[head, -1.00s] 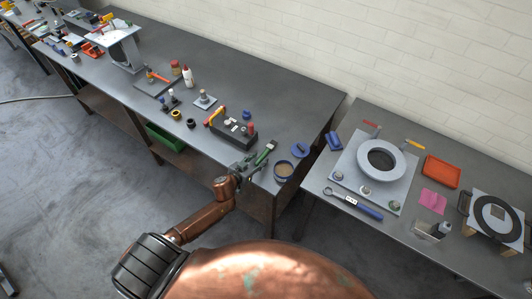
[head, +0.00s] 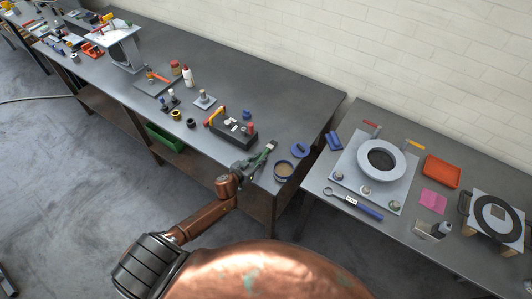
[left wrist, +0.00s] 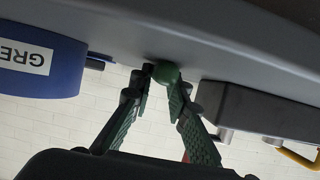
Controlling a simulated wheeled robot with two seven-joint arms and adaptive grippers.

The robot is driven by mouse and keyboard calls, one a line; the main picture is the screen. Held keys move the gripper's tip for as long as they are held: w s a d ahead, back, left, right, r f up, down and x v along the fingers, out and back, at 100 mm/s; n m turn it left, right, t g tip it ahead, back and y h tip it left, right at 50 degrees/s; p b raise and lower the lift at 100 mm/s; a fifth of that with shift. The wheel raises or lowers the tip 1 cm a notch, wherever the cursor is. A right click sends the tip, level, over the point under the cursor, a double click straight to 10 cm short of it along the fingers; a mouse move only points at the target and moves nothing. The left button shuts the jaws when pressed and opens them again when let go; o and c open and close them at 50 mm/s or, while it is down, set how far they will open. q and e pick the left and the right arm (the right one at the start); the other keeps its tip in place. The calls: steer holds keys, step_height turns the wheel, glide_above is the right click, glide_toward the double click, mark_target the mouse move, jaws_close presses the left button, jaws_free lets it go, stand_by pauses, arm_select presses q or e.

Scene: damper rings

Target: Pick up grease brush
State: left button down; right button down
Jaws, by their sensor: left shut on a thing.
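The grease brush shows as a rounded green end (left wrist: 167,73) between the fingertips in the left wrist view; its bristles are not clear. My left gripper (left wrist: 163,88) is shut on it, one textured finger on each side. In the head view my left gripper (head: 254,163) is at the near edge of the long bench, just left of the blue grease tin (head: 284,170). The tin, with part of its label readable, also shows in the left wrist view (left wrist: 72,72). My right gripper is not in view.
A dark block (head: 233,127) with small parts stands behind the gripper. A blue lid (head: 300,150) lies by the tin.

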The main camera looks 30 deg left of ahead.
arm_select(q)
steer(key=shift+r, duration=0.2)
steer(key=shift+r, duration=0.25)
step_height(320, 180, up, 3)
steer(key=shift+f+p, duration=0.1)
steer(key=shift+p, duration=0.2)
steer(key=s+d+r, duration=0.4)
steer(key=s+r, duration=0.5)
steer(key=s, duration=0.4)
steer(key=shift+s+r+p, duration=0.2)
steer(key=shift+p, duration=0.1)
stand_by(0.6)
